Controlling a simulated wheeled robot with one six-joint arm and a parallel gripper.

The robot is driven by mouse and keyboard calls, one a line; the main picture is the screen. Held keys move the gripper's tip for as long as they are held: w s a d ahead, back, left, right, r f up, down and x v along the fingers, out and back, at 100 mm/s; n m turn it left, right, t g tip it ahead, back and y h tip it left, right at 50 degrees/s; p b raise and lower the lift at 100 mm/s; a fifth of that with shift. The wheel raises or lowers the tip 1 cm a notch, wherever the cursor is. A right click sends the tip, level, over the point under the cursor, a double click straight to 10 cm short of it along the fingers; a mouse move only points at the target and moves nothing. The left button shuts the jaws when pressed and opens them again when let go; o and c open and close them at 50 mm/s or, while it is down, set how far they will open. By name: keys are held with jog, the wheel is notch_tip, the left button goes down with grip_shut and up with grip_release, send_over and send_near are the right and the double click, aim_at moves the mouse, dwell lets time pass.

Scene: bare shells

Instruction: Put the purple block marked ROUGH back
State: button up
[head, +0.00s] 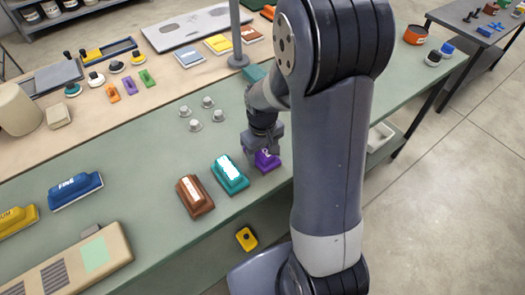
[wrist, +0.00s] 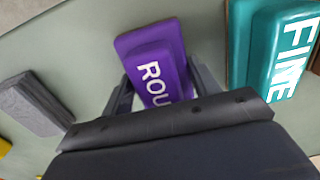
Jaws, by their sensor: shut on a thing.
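The purple block (head: 266,160) is under my gripper in the head view, near the front edge of the green bench and right of a teal block. In the wrist view the purple block (wrist: 155,58) shows white letters reading "ROU", with the rest hidden by my gripper body. My gripper (wrist: 158,88) has one finger on each side of the block and is shut on it. In the head view my gripper (head: 262,150) points down at the block. I cannot tell whether the block touches the bench.
A teal block (head: 230,174) marked FINE and a brown block (head: 194,197) stand left of the purple one. A blue block (head: 75,190) lies farther left on the green bench (head: 130,175). Several small grey knobs (head: 195,125) stand behind. A grey block (wrist: 33,103) shows in the wrist view.

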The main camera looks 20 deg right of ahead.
jog(key=shift+f, duration=0.1)
jog(key=o, duration=0.9)
jog(key=shift+o, duration=0.2)
notch_tip(320, 180, up, 12)
jog(key=shift+r, duration=0.2)
